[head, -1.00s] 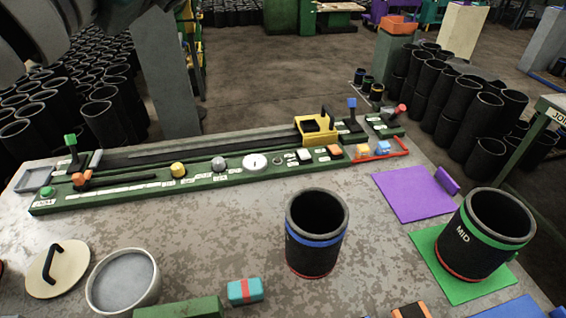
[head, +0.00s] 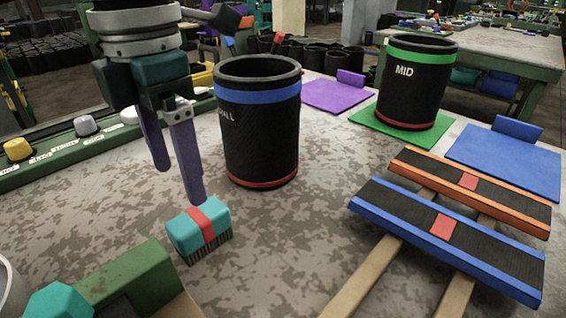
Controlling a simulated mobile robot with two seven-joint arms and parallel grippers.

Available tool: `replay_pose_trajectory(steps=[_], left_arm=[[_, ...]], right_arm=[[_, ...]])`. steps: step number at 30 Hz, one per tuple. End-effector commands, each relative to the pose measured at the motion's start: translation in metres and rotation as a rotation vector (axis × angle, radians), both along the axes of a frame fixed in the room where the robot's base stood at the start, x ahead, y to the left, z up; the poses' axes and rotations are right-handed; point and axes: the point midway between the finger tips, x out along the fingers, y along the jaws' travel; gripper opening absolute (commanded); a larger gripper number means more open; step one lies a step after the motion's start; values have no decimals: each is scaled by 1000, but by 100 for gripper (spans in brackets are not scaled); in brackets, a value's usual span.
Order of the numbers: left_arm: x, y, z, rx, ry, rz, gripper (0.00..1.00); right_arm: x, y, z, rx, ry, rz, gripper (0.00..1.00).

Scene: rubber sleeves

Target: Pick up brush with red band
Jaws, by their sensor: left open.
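The brush (head: 198,232) has a teal body, a red band across its middle and dark bristles facing down. It rests on the worn grey table (head: 290,245) in front of the black sleeve with a blue band (head: 260,130). My left gripper (head: 180,185) hangs above and behind the brush, its two purple fingers apart and pointing down, with nothing between them. The fingertips are close to the brush's top but appear clear of it. My right gripper is not in view.
The blue-banded sleeve stands close to the right of my left gripper. A sleeve marked MID (head: 408,88) stands on a green mat (head: 365,122). Two banded panels (head: 450,225) lie on wooden strips at right. A green block (head: 125,280) is at front left.

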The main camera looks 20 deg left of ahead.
Motion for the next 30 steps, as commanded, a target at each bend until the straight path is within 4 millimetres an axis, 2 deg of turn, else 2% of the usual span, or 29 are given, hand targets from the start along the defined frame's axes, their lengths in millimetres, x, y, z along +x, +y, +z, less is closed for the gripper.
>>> replay_pose_trajectory(steps=[3,11,18,22,28,30], left_arm=[[-2,0,-20,2,8,-1,85],[-1,-4,-46,-2,5,-3,85],[-1,-11,-83,-3,4,-3,85],[-1,-11,-91,-4,4,-3,85],[-1,-11,-91,-3,2,-4,85],[0,-11,-91,-3,2,-4,77]], right_arm=[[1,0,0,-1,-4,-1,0],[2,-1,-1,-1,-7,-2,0],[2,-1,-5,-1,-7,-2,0],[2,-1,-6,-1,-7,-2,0],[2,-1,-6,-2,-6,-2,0],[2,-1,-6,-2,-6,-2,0]])
